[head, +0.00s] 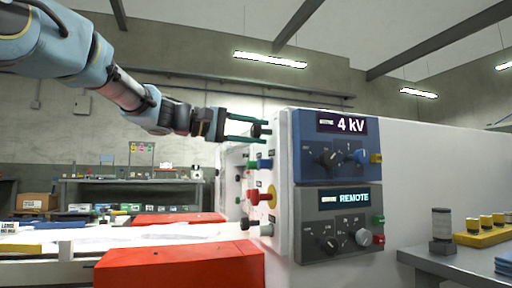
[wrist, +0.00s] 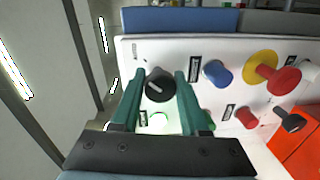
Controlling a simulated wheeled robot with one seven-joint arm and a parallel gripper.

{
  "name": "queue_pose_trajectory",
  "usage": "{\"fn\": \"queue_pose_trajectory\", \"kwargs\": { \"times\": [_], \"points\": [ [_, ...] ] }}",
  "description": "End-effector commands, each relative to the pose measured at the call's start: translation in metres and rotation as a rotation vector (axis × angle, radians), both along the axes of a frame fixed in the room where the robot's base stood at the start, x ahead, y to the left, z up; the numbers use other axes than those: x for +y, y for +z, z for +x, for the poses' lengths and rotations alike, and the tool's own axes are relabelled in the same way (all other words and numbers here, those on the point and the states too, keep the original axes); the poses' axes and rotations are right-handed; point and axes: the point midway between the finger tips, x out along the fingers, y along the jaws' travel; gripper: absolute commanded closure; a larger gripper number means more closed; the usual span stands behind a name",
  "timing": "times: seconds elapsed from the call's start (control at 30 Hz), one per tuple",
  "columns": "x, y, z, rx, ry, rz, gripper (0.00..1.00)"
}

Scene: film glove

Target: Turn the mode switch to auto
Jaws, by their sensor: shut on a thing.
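The black knob with a white pointer line (wrist: 159,86) sits on the white control panel (wrist: 142,50), near the panel's left edge in the wrist view. Small lettering stands above it, too small to read surely. My gripper (wrist: 159,74) has its two green fingers on either side of the knob and is shut on it. In the head view my gripper (head: 264,127) reaches the upper part of the panel's side face from the left, and the knob (head: 256,131) shows between the fingers. The pointer line lies slanted in the wrist view.
Near the knob are a blue button (wrist: 217,73), a red mushroom button on a yellow disc (wrist: 283,80), a smaller red button (wrist: 246,117) and a black lever switch (wrist: 291,122). Display modules read "4 kV" (head: 341,125) and "REMOTE" (head: 354,197). An orange-red block (head: 180,268) stands below.

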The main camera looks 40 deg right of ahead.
Motion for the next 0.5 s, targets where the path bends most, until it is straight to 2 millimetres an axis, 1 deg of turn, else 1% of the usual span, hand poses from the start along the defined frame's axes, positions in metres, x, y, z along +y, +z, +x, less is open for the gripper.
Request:
{"fn": "queue_pose_trajectory", "kwargs": {
  "times": [0.03,0.2,0.5],
  "points": [
    [0.0000,-0.0060,-0.0005,-0.017,-0.002,-0.002,1.00],
    [-0.0001,-0.0047,-0.0003,-0.054,-0.002,-0.015,1.00],
    [-0.0001,-0.0028,-0.0001,-0.070,-0.003,-0.022,1.00]
  ]
}}
